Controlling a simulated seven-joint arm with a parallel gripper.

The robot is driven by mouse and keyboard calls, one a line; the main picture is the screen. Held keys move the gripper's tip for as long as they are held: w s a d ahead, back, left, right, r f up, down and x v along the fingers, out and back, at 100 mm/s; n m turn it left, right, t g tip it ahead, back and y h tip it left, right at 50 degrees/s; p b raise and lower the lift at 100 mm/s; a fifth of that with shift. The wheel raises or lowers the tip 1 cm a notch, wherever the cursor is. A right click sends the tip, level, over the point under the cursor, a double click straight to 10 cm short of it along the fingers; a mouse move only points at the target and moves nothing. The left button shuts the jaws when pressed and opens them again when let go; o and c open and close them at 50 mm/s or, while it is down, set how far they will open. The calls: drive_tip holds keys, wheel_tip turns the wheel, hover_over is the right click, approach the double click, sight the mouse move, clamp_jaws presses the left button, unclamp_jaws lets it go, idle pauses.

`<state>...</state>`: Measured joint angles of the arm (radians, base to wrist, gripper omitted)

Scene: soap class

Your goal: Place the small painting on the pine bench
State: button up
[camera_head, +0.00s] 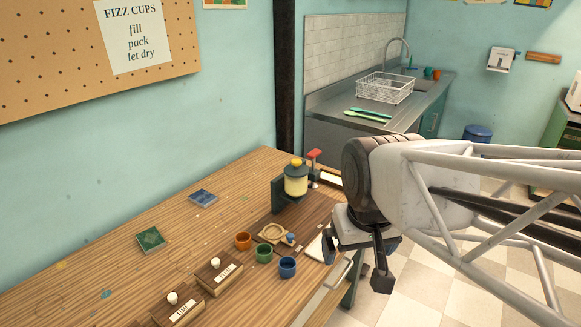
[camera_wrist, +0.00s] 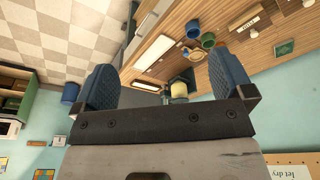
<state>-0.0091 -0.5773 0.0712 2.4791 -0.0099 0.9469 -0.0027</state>
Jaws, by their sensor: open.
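The wooden bench (camera_head: 95,267), with striped planks, runs along the wall in the head view and shows in the wrist view (camera_wrist: 232,62). Two small flat squares lie on it: a green one (camera_head: 150,239) and a blue one (camera_head: 203,198). The green one also shows in the wrist view (camera_wrist: 284,48). I cannot tell whether either is the small painting; small pictures also hang on the walls, one cut off at the top (camera_head: 225,3). My gripper (camera_head: 356,264) is open and empty beyond the bench's right edge, apart from both squares; its blue fingers fill the wrist view (camera_wrist: 162,66).
Orange (camera_head: 243,241), green (camera_head: 264,254) and blue (camera_head: 287,267) cups stand near the bench's front edge, beside a round wooden dish (camera_head: 275,234). Labelled wooden boxes (camera_head: 219,273) stand left of them. A yellow-topped dispenser (camera_head: 296,180) stands behind. The bench's back left is mostly clear.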

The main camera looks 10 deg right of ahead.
drive_tip(key=shift+s+d+f, duration=0.15)
drive_tip(key=shift+s+f, duration=0.25)
drive_tip(key=shift+s, duration=0.4)
drive_tip(key=shift+s+d+f, duration=0.15)
drive_tip(key=shift+s+f, duration=0.2)
drive_tip(key=shift+s, duration=0.45)
